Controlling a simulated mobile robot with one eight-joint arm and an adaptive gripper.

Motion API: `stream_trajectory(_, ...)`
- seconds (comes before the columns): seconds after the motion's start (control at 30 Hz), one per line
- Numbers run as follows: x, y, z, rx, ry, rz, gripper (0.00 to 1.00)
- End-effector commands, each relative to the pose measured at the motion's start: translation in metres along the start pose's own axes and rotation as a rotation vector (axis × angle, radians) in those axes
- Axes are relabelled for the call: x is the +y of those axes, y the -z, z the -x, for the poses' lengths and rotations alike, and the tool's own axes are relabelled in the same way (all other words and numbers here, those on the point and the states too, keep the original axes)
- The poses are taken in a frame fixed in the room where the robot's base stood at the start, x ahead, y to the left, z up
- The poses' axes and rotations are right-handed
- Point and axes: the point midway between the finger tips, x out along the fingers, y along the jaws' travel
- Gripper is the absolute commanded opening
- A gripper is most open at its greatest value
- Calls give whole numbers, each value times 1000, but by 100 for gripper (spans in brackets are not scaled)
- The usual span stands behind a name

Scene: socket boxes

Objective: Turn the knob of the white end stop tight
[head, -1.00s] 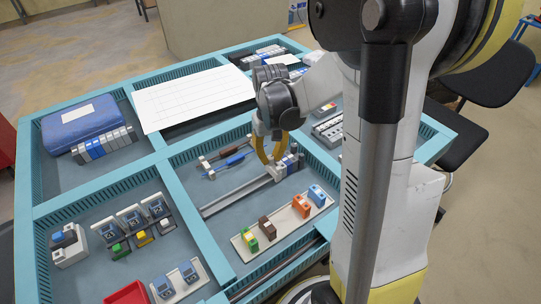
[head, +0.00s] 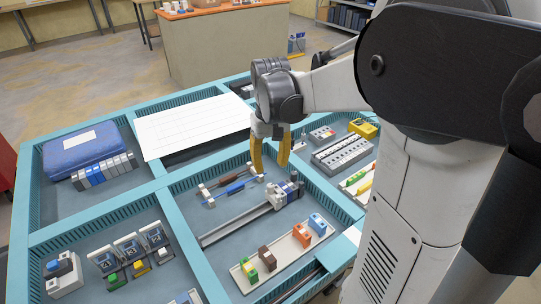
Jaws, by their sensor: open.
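A metal rail (head: 235,224) lies in the middle compartment of the blue table. At its far right end sits a group of grey and blue modules (head: 291,186). A small pale block (head: 275,200) at the left side of this group looks like the white end stop. Its knob is too small to make out. My gripper (head: 270,169) has yellow fingers that point down and are apart, with nothing between them. In the head view it appears above and behind the modules, near the screwdrivers, and looks clear of the end stop.
Screwdrivers (head: 232,189) lie on a rack behind the rail. A pale strip with coloured terminal blocks (head: 302,236) lies in front. Blue dividers (head: 182,223) bound the compartment. A white sheet (head: 195,112) and a blue case (head: 82,150) are behind and left.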

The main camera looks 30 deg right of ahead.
Motion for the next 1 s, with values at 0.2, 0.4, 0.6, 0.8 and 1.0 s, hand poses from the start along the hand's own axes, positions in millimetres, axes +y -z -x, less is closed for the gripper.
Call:
stream_trajectory(0.2,0,0,29,0,0,0,41)
stream_trajectory(0.4,0,0,35,0,0,0,41)
stream_trajectory(0.6,0,0,34,0,0,0,41)
stream_trajectory(0.8,0,0,34,1,0,0,41)
stream_trajectory(1.0,-17,-17,44,67,-5,26,41)
